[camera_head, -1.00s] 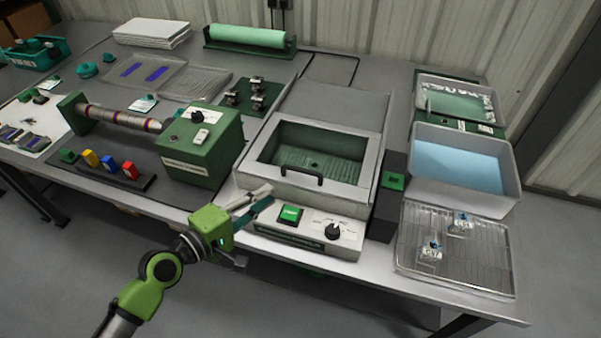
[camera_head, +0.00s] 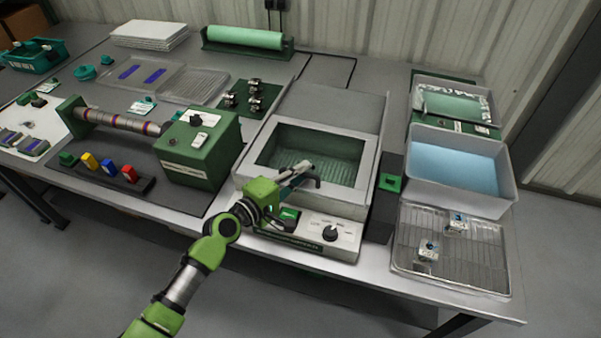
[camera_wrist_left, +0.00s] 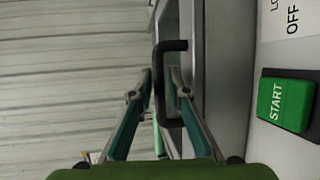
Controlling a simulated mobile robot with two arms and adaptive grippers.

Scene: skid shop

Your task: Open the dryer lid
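The dryer (camera_head: 262,205) is a light grey box on the bench. Its lid (camera_head: 357,152) is a grey frame around a see-through window and lies shut. The black handle on the lid's front (camera_head: 317,181) is partly hidden by my left gripper (camera_head: 302,172). In the left wrist view the handle (camera_wrist_left: 159,75) shows between the two teal fingers of my left gripper (camera_wrist_left: 160,85), which are apart, with a gap visible on either side of it. Contact cannot be told. My right gripper is in neither view.
The green START button (camera_wrist_left: 285,102) and a black knob (camera_head: 330,233) are on the dryer's front panel, close to my left gripper. A green machine (camera_head: 202,150) stands to the left. A tub of blue liquid (camera_head: 508,185) and a wire rack (camera_head: 450,255) are to the right.

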